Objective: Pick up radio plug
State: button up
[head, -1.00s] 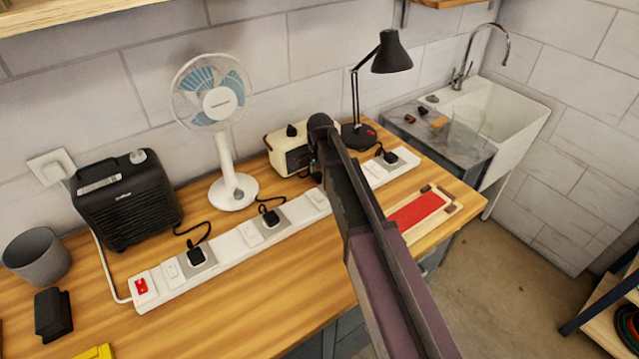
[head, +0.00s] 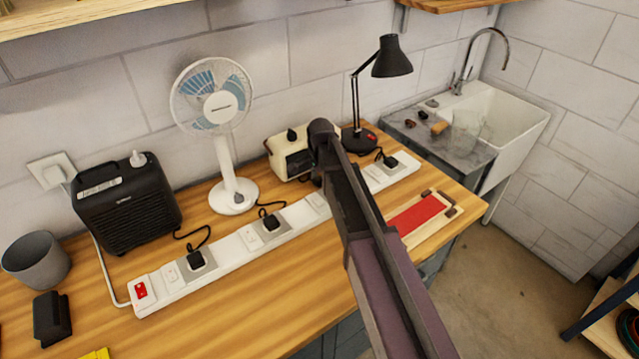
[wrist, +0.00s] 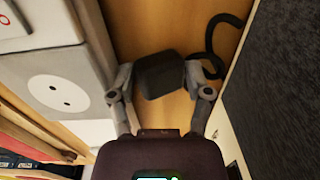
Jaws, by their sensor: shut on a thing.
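The radio plug (wrist: 157,76) is a black block with a black cord (wrist: 218,40) that curls away at the upper right of the wrist view. My gripper (wrist: 158,84) is shut on it, one finger on each side. The plug shows over bare wood, apart from a round two-hole socket (wrist: 60,95) of the power strip (head: 225,262), which is empty. The cream radio (head: 292,155) stands at the back of the bench in the head view, partly behind my arm. My arm hides the gripper and plug in the head view.
Black plugs sit in the strip at left (head: 197,259), middle (head: 270,220) and right (head: 390,161). A fan (head: 233,190), a black heater (head: 127,205) and a desk lamp (head: 357,138) stand behind it.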

aim_at(319, 179)
jog(key=shift+r, duration=0.1)
dwell(0.4)
notch_tip(319, 179, up, 3)
jog(key=p, duration=0.3)
jog(key=s+a, duration=0.1)
jog(key=s, duration=0.4)
jog(key=s+a+r+p, duration=0.1)
jog(key=s, duration=0.4)
jog(key=s+a+p, duration=0.1)
jog(key=s, duration=0.4)
jog(key=shift+s+a+r, duration=0.15)
jog(key=shift+s+r, duration=0.15)
jog(key=shift+w+r, duration=0.1)
jog(key=shift+w, duration=0.1)
jog(key=shift+w+d+r+t+y+p, duration=0.3)
jog(key=shift+w+d+r+t+y, duration=0.25)
jog(key=shift+w+d, duration=0.85)
jog(key=shift+w+d+r+t+y+p, duration=0.35)
jog(key=shift+w+d+r+t, duration=0.35)
jog(key=shift+w+d, duration=0.65)
jog(key=shift+w+d+r+t+y+p, duration=0.25)
jog(key=shift+w+d+r+t+y, duration=0.4)
jog(key=shift+w+d, duration=0.7)
jog(key=shift+w+a+f, duration=0.2)
jog(key=shift+s+d+f, duration=0.2)
jog(key=shift+s+f, duration=0.05)
jog(key=shift+s, duration=0.1)
jog(key=shift+f+b, duration=0.3)
jog(key=shift+b, duration=0.25)
